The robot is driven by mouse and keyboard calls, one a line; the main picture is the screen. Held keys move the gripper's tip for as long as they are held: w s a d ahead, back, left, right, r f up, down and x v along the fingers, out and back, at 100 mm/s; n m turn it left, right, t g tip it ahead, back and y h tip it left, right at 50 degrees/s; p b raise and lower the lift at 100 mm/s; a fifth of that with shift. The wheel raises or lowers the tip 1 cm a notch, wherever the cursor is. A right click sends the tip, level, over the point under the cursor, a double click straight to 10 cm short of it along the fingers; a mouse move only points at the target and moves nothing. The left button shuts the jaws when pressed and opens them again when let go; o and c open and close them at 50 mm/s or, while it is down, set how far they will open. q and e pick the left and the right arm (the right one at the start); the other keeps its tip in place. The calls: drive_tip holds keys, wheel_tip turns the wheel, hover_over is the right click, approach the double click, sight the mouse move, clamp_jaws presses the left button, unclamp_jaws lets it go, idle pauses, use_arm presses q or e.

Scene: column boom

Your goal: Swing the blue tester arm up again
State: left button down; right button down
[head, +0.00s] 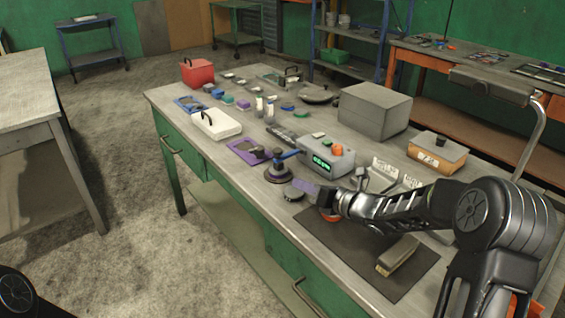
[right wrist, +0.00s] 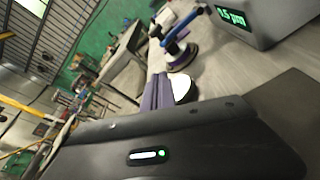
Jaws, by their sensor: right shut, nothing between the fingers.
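The blue tester arm (head: 287,155) lies low, close to level, beside the grey tester box (head: 340,165) with a green lit display. Its outer end is over a dark round pad with a purple rim (head: 278,174). In the right wrist view the blue arm (right wrist: 180,30) slants down toward the pad (right wrist: 182,60), left of the display (right wrist: 234,18). My right gripper (head: 302,187) is shut and empty, in front of the box and right of the pad, apart from the arm. Its purplish fingers (right wrist: 157,92) show in the wrist view. My left gripper is out of view.
A purple tray (head: 248,152) is to the left of the pad. A dark mat (head: 345,250) with a brush-like block (head: 397,256) lies in front. A large grey box (head: 374,110) stands behind the tester.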

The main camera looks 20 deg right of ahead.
sight(288, 155)
drive_tip(key=p+x, duration=0.1)
drive_tip(key=x, duration=0.7)
drive_tip(key=shift+w+a+p, duration=0.1)
drive_tip(key=shift+a+p, duration=0.05)
drive_tip(key=shift+p, duration=0.25)
drive_tip(key=shift+w+d+r+p, duration=0.2)
drive_tip(key=shift+w+r+p, duration=0.2)
drive_tip(key=shift+r, duration=0.15)
drive_tip(key=shift+w+d+r+p, duration=0.2)
drive_tip(key=shift+w+r+p, duration=0.2)
drive_tip(key=shift+r, duration=0.15)
drive_tip(key=shift+w+d+r, duration=0.1)
drive_tip(key=shift+w+r, duration=0.05)
drive_tip(key=shift+r, duration=0.15)
drive_tip(key=shift+w+r, duration=0.1)
drive_tip(key=shift+w, duration=0.15)
drive_tip(key=shift+d, duration=0.1)
